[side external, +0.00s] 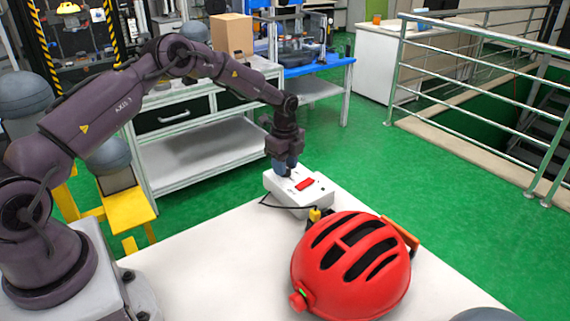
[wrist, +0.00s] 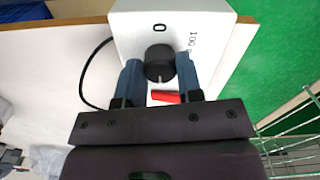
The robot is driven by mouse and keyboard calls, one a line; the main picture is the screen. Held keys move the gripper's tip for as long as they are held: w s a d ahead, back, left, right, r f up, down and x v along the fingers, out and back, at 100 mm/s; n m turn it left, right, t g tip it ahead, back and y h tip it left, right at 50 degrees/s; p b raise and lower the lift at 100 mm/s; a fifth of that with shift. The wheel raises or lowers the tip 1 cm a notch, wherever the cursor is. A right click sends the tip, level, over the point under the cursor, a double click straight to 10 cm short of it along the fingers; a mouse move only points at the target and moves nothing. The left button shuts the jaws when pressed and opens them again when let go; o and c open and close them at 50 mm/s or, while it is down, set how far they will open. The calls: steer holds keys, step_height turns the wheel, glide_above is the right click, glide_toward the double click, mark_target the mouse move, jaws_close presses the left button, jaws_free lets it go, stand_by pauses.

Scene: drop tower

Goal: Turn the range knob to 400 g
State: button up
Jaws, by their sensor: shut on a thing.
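The range knob (wrist: 159,63) is a round black dial on a white box (wrist: 190,22). In the wrist view a light pointer mark on the knob faces toward my gripper. The prints "0" and part of "100" show on the box; a 400 g mark cannot be made out. My gripper (wrist: 160,77) has its two blue fingers on either side of the knob, shut on it. In the side view my gripper (side external: 287,168) points down onto the left part of the white box (side external: 313,196), and the fingers hide the knob. A red display or switch (side external: 305,184) sits on the box.
A red helmet (side external: 351,262) lies on the white table (side external: 215,255) in front of the box, with small yellow and orange things beside it. A black cable (wrist: 88,75) runs from the box. The table's left part is clear.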

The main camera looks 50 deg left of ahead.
stand_by(0.4)
steer(key=o, duration=0.9)
step_height(320, 180, up, 13)
stand_by(0.4)
